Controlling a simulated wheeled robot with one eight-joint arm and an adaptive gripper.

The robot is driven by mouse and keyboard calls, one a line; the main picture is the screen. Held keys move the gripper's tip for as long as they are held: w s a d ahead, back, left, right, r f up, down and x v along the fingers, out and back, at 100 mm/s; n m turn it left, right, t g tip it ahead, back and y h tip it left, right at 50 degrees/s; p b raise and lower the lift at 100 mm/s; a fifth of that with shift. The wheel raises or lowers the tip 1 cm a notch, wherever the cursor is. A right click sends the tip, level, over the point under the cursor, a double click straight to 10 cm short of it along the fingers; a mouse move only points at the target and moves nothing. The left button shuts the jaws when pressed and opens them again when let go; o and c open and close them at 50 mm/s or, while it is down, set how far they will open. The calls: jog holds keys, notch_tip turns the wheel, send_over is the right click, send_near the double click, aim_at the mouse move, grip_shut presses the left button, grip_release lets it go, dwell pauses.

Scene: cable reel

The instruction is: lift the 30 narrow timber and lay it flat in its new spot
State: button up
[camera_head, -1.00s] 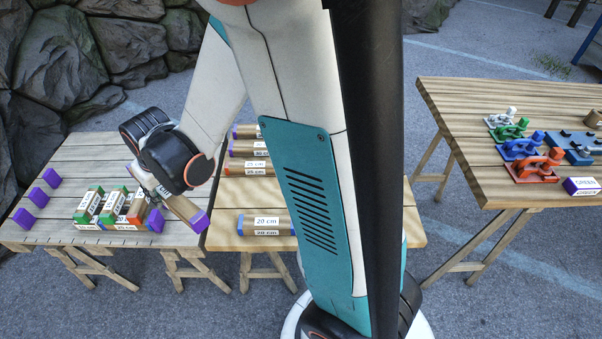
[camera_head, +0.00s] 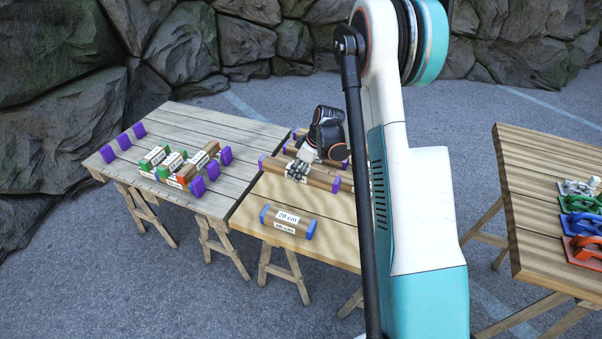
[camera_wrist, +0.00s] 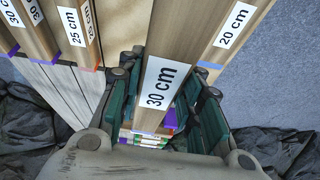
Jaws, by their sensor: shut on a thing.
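My gripper (camera_head: 302,168) is shut on a narrow timber with purple ends (camera_head: 322,180), low over the light wooden table (camera_head: 262,201). In the wrist view this timber (camera_wrist: 185,45) is labelled 30 cm and sits between the dark green finger pads of my gripper (camera_wrist: 165,110). Whether it touches the table I cannot tell. A 20 cm timber with blue ends (camera_head: 288,223) lies nearer on the same table; in the wrist view it (camera_wrist: 240,30) is to the right. Other timbers labelled 25 cm (camera_wrist: 78,30) and 30 are on the left there. My wrist partly hides the timbers behind.
Bare wood shows around the 20 cm timber.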

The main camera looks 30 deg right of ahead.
jog(key=shift+w+d+f, duration=0.15)
jog(key=shift+d+f, duration=0.4)
notch_tip(320, 180, down, 7)
jog(key=b, duration=0.3)
jog(key=shift+r+b, duration=0.2)
jog(key=shift+b, duration=0.1)
jog(key=shift+f, duration=2.65)
jog(key=shift+f, duration=0.3)
jog(key=o, duration=1.3)
